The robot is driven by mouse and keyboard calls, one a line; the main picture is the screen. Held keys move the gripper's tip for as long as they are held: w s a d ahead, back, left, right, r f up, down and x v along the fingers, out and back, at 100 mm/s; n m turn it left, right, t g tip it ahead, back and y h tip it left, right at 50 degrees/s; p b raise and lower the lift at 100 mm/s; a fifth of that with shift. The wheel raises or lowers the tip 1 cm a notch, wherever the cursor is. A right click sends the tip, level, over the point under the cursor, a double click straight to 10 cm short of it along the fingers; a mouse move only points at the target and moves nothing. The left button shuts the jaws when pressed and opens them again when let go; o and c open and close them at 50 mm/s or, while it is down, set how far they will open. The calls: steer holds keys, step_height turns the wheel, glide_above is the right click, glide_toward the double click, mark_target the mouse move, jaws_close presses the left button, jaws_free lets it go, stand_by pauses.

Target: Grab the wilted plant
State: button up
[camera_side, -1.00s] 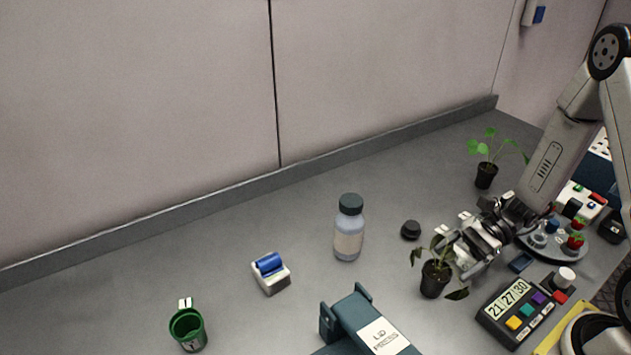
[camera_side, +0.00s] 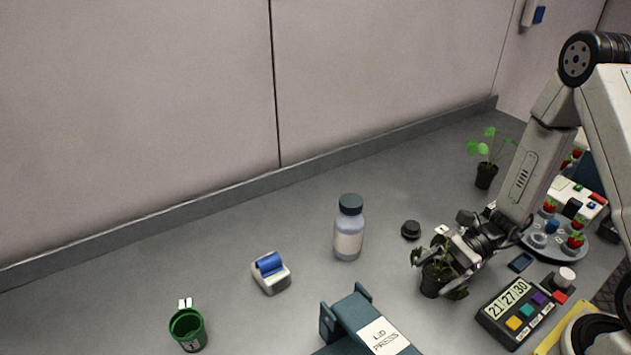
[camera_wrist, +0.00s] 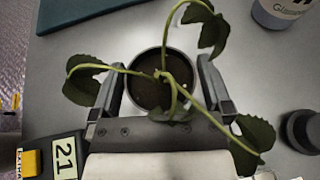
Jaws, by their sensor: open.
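The wilted plant has dark, drooping leaves and stands upright in a small black pot (camera_side: 431,283) on the grey bench. In the wrist view its pot (camera_wrist: 150,92) shows from above, with bent stems and hanging leaves spreading over the rim. My gripper (camera_side: 447,262) is low at the plant, coming from the right. In the wrist view my gripper (camera_wrist: 163,88) is open, with one finger on each side of the pot. I cannot tell whether either finger touches it. A healthy plant with bright green leaves (camera_side: 487,150) stands farther back in another black pot.
A bottle (camera_side: 348,232) and a black cap (camera_side: 411,230) stand behind the plant. The lid press (camera_side: 362,322) is in front to the left, and a timer box (camera_side: 515,312) is at front right. A round rack with berries (camera_side: 552,246) is behind my gripper.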

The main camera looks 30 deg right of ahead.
mark_target(438, 270)
steer(key=c, duration=1.1)
steer(key=shift+r, duration=0.15)
steer(key=shift+r, duration=4.85)
